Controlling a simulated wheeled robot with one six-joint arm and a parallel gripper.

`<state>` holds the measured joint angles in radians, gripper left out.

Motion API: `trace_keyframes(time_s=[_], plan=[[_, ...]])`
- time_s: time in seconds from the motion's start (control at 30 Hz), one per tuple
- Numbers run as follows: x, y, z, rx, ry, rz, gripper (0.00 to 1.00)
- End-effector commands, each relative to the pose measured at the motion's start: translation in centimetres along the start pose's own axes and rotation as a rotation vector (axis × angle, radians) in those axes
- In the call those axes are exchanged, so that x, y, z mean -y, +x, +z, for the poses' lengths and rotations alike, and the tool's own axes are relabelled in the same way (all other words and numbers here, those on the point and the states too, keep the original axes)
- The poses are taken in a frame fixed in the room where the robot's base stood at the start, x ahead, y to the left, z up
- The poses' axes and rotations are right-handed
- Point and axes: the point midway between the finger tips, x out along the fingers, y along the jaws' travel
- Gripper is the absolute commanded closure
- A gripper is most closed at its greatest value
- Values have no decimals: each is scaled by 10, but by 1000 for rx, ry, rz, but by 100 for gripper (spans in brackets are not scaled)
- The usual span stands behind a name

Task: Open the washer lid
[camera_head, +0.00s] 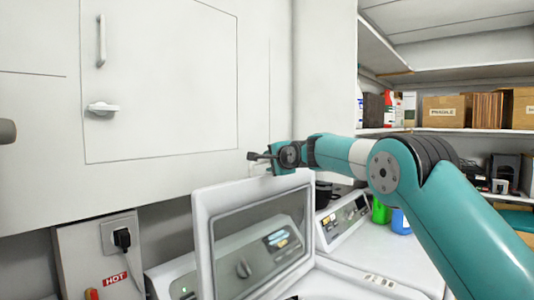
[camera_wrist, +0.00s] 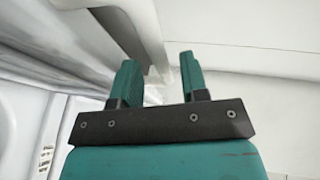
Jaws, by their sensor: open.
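The washer lid (camera_head: 203,240) stands raised, close to upright, in the head view. It has a white frame around a dark glass panel (camera_head: 262,240) that reflects a control panel. The washer's own panel (camera_head: 165,280) shows partly behind the lid at the left. My gripper (camera_head: 254,156) is at the upper edge of the lid, in front of the white cabinet wall. In the wrist view my gripper (camera_wrist: 160,80) has its two teal fingers apart, with nothing clearly between them. A white edge passes just beyond the fingers. I cannot tell whether the gripper touches the lid.
A white cabinet (camera_head: 160,80) with handles hangs close above. Shelves with cardboard boxes (camera_head: 452,111) are at the back right. A plug (camera_head: 122,238) is at the left.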

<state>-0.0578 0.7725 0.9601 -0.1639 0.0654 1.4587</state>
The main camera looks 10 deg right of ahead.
Motion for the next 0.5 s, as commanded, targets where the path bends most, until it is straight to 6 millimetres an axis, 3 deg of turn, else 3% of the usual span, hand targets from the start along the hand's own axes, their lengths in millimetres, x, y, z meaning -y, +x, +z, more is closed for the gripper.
trace_keyframes(time_s=[0.2,0.5], plan=[[2,19,1,2,0,0,59],[0,24,2,2,-1,0,59]])
